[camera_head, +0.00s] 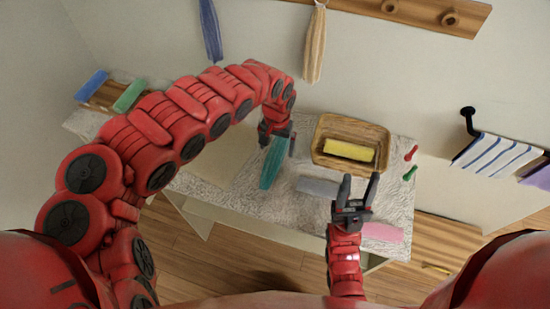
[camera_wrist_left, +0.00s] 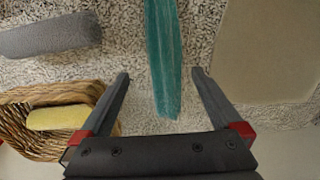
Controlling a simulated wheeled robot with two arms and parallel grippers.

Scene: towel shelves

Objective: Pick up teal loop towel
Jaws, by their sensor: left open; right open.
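The teal loop towel (camera_head: 273,163) lies on the speckled counter (camera_head: 239,190), left of the wicker basket. My left gripper (camera_head: 277,150) is open above the towel's far end. In the left wrist view the teal towel (camera_wrist_left: 163,60) runs down from the top edge, and its end lies between the two open fingers (camera_wrist_left: 158,75), touching neither as far as I can see. My right gripper (camera_head: 357,188) is open and empty, in front of the basket, near a grey towel.
The wicker basket (camera_head: 322,157) holds a yellow towel (camera_head: 349,150). A grey towel (camera_head: 317,186) and a pink towel (camera_head: 383,232) lie on the counter. Red and green small items (camera_head: 410,173) sit at its right edge. Towels hang from the wall (camera_head: 315,45) and a right-hand bar (camera_head: 490,152).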

